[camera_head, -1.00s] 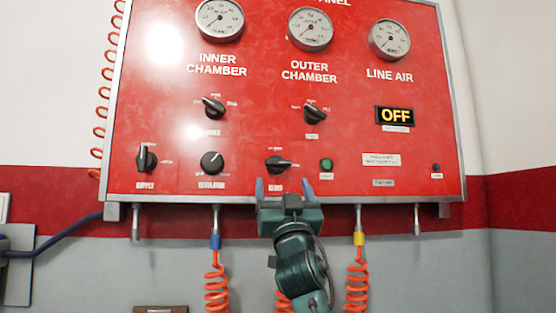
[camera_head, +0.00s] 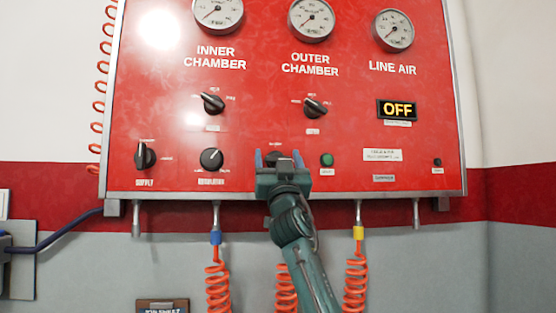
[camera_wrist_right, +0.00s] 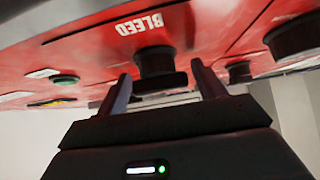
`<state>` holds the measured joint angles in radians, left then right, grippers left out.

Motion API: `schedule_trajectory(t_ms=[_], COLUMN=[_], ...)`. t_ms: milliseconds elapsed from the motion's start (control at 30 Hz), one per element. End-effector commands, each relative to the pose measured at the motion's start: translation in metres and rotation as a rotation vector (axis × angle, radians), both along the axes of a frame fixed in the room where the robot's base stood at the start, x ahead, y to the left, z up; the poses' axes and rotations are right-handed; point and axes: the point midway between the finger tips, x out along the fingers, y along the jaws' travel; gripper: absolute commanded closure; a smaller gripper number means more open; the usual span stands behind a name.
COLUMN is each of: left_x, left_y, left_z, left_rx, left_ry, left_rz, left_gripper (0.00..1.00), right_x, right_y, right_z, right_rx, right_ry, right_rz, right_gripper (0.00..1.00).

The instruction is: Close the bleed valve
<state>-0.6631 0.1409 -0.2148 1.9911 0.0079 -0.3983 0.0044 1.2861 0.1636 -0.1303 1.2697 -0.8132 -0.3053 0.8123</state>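The bleed valve is a black knob (camera_head: 275,161) low on the red panel (camera_head: 340,140), mostly hidden by my right gripper in the head view. In the right wrist view the black knob (camera_wrist_right: 154,66) shows beside the upside-down BLEED label (camera_wrist_right: 141,23). My right gripper (camera_head: 278,158) is open in front of the knob. In the right wrist view, one finger of the gripper (camera_wrist_right: 160,70) is on each side of the knob, with gaps showing. I cannot tell how far the fingertips reach along it. My left gripper is not in view.
The regulator knob (camera_head: 211,159) is left of the bleed knob and a green button (camera_head: 327,160) right of it. The supply knob (camera_head: 145,156) is further left. Orange coiled hoses (camera_head: 355,285) hang below the panel. The display (camera_head: 397,109) reads OFF.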

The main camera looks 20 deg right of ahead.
Motion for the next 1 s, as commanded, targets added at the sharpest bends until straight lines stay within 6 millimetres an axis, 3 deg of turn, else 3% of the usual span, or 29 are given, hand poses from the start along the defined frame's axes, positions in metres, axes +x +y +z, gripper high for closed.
schedule_trajectory(t_ms=[433,767,1000], left_x=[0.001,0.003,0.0], left_y=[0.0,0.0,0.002], left_z=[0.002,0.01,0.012], left_rx=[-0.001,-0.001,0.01], left_ry=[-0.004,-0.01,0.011], left_rz=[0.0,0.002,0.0], left_gripper=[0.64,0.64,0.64], right_x=[0.0,0.0,0.0], right_y=[0.0,-0.001,-0.002], right_z=[0.0,0.001,0.002], right_rx=[0.0,-0.047,-0.192], right_ry=[0.001,0.014,0.053], right_rz=[0.0,-0.002,-0.006], right_gripper=[0.68,0.68,0.68])
